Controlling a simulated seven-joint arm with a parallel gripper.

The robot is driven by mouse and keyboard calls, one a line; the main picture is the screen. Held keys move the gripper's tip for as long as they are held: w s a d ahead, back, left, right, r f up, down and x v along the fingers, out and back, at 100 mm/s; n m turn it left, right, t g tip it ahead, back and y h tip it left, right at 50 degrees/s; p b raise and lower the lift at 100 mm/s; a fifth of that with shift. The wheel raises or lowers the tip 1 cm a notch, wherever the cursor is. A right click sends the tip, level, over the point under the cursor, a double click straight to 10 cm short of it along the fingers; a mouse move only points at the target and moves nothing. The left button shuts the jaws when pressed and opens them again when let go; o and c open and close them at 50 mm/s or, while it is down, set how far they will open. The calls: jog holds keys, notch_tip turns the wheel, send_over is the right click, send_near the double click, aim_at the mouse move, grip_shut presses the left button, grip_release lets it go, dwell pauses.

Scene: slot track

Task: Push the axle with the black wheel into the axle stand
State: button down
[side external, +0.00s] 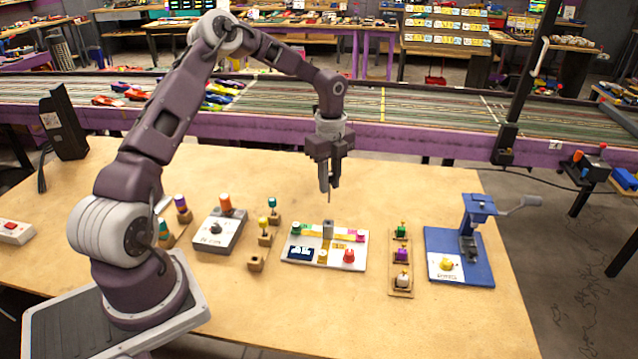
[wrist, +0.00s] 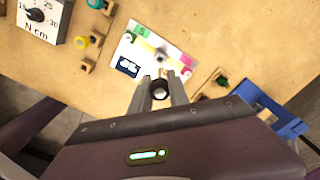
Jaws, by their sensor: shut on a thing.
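My gripper (side external: 329,184) points down above the white board, well clear of the table. It is shut on the axle with the black wheel; the thin axle (side external: 329,198) hangs below the fingers. In the wrist view the round black wheel (wrist: 160,90) sits between the fingertips (wrist: 160,80). A small wooden block (side external: 256,263) with an empty hole stands left of the board and also shows in the wrist view (wrist: 88,67). Two similar blocks hold a teal-topped piece (side external: 272,203) and a yellow-topped piece (side external: 263,223). I cannot tell which is the axle stand.
The white board (side external: 298,263) carries a grey upright block (side external: 328,230) and coloured parts. A wooden tray (side external: 400,293) with several pieces and a blue crank press (side external: 470,270) stand right. A grey knob box (side external: 217,241) stands left. Bare table lies in front.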

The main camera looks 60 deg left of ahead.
aim_at(329, 199)
jog(key=shift+f, duration=2.9)
jog(key=shift+f, duration=2.75)
jog(key=c, duration=1.2)
grip_release()
jog(key=shift+o, duration=0.2)
jog(key=shift+r, duration=0.1)
notch_tip(329, 199, up, 7)
